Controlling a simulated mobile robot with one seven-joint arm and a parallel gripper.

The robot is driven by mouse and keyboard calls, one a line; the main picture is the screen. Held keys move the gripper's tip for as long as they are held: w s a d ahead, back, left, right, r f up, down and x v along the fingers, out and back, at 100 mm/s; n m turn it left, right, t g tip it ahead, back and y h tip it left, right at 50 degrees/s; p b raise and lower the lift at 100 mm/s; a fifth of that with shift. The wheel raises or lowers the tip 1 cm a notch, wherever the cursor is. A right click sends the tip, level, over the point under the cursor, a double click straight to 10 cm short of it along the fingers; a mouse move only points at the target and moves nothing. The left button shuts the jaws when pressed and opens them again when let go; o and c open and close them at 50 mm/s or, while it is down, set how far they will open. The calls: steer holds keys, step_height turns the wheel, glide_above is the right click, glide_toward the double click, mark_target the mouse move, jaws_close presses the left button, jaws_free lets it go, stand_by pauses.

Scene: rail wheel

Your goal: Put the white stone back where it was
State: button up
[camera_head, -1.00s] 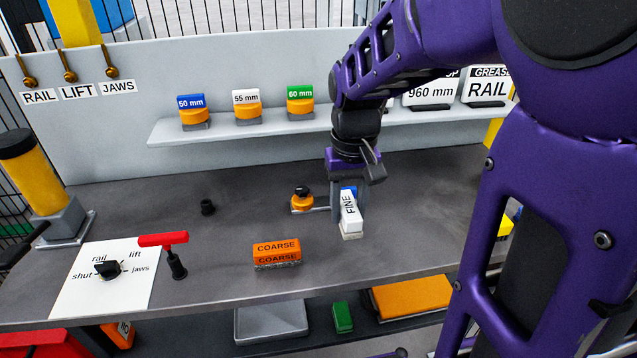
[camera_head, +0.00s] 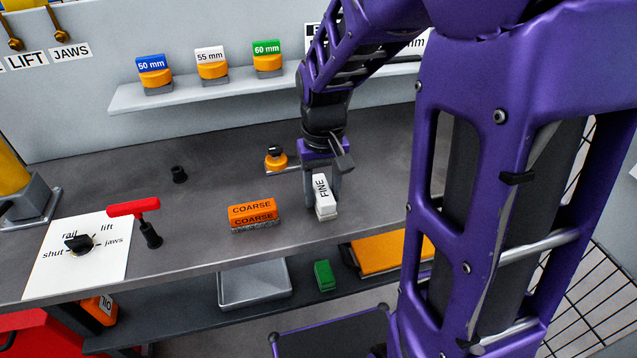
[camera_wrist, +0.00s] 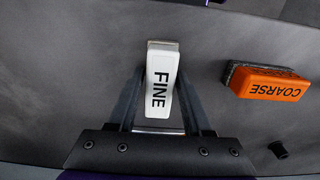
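The white stone (camera_head: 322,195), marked FINE, is a slim white block with a greyish end, over the right part of the dark bench top (camera_head: 225,175). My gripper (camera_head: 323,178) reaches down from above with its fingers on either side of the stone, shut on it. In the wrist view the white stone (camera_wrist: 161,85) lies between the two fingertips of my gripper (camera_wrist: 162,75), its lettering facing the camera. I cannot tell whether its lower end touches the bench. The orange COARSE stone (camera_head: 253,214) lies on the bench to the left, apart from it.
An orange piece with a black knob (camera_head: 276,158) stands behind my gripper. A red-handled tool (camera_head: 135,208) and a dial plate (camera_head: 80,258) are at left. Below the bench are a grey tray (camera_head: 254,285), a green block (camera_head: 324,275) and an orange surface (camera_head: 390,250).

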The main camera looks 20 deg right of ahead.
mark_target(323, 190)
steer(key=shift+o, duration=1.3)
steer(key=shift+r, duration=0.15)
step_height(323, 190, up, 12)
steer(key=p, duration=0.2)
